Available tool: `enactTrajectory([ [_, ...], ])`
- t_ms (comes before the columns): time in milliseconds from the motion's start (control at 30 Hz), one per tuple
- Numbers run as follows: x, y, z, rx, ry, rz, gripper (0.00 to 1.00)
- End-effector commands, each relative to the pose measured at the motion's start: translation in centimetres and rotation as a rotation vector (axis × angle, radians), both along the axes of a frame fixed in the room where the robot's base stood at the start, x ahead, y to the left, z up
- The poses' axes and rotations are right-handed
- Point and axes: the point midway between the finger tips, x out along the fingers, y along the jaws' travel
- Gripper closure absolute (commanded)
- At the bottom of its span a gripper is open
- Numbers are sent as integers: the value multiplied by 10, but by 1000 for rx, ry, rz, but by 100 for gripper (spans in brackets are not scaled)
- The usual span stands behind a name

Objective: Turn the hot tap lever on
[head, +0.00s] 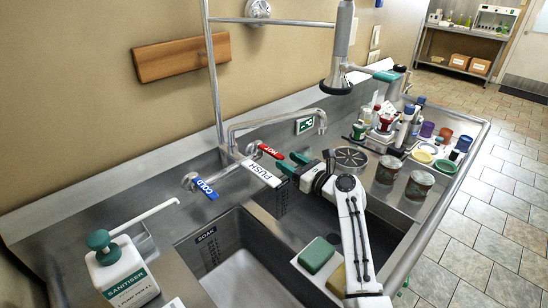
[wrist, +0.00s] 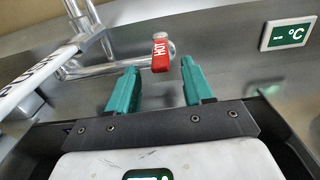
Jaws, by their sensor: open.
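The hot tap lever (head: 270,151) is red with a white HOT label, on the right side of the wall tap in the head view. In the wrist view the hot lever (wrist: 161,54) hangs ahead, between the lines of the two fingers and a little beyond their tips. My gripper (head: 286,168) has green fingers and reaches toward the lever from the right. In the wrist view my gripper (wrist: 158,75) is open and empty, with no visible contact with the lever. The blue COLD lever (head: 206,189) sits on the left side of the tap.
A white PUSH sign (head: 263,173) hangs between the levers, close to my gripper. The spout pipe (head: 275,117) rises behind. A sanitiser bottle (head: 117,270) stands at the left front. Several cups and bottles crowd the right counter. A °C sign (wrist: 288,34) is on the back wall.

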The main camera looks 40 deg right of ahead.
Motion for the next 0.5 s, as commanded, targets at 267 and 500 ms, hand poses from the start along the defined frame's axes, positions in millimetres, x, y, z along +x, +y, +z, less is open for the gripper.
enactTrajectory([
  [267,48,2,-4,0,-2,1,49],
  [500,65,2,-1,0,0,0,49],
])
